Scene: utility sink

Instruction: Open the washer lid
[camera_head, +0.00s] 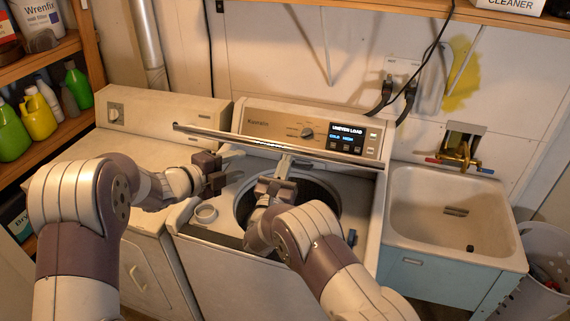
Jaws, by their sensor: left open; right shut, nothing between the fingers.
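The washer (222,258) stands in the middle with its lid (225,135) raised. The lid shows nearly edge-on as a thin pale slab in front of the lower control panel. The round drum opening (327,201) is exposed below it, partly hidden by my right arm. My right gripper (284,166) is shut and empty, its tips over the opening close beneath the lid; I cannot tell whether they touch it. My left gripper (230,168) is open and empty, left of the opening and below the lid's left part.
The control panel (285,128) with a lit display is behind the lid. A dryer (120,150) stands at left, beside shelves (80,120) with bottles. A sink (455,215) with a brass faucet (458,155) is at right, with a basket (550,265) beyond it.

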